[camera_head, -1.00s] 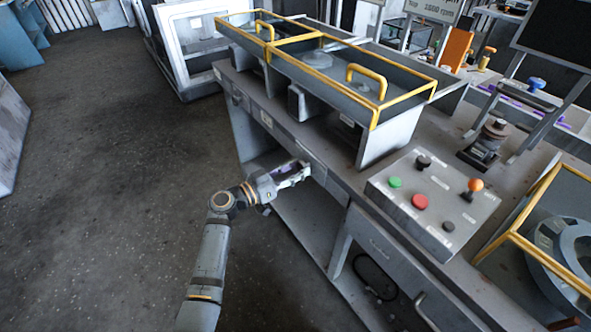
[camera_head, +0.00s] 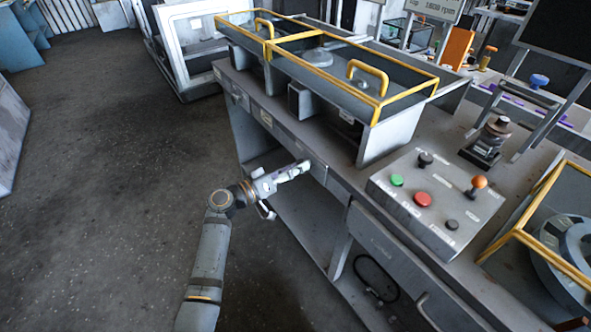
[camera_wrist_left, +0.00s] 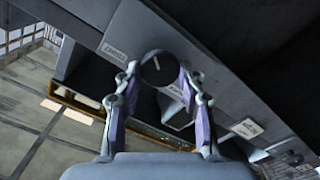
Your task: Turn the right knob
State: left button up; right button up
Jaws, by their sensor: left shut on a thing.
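A black round knob (camera_wrist_left: 158,68) with a white pointer line sits on the grey front panel of the bench in the left wrist view. Its pointer line is near upright in that view, leaning a little left. My left gripper (camera_wrist_left: 159,78) is shut on it, with one purple-padded finger on each side. In the head view my left gripper (camera_head: 300,168) is at the bench's front face, and it hides the knob there. My right gripper is not in view.
Small white labels (camera_wrist_left: 115,52) are on the panel. On the bench top are a yellow-framed guard (camera_head: 368,80) and a sloped control box (camera_head: 400,205) with a green button, a red button and an orange-topped lever. The floor on the left is clear.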

pick_arm(q)
jog(key=shift+f+n+p, duration=0.15)
jog(key=shift+n+p, duration=1)
jog(key=shift+n, duration=2.9)
jog(key=shift+f+n+p, duration=0.1)
jog(key=shift+n+p, duration=1)
jog(key=shift+n, duration=2.95)
jog(key=o, duration=1.2)
jog(key=v, duration=1.2)
jog(key=shift+a, duration=0.1)
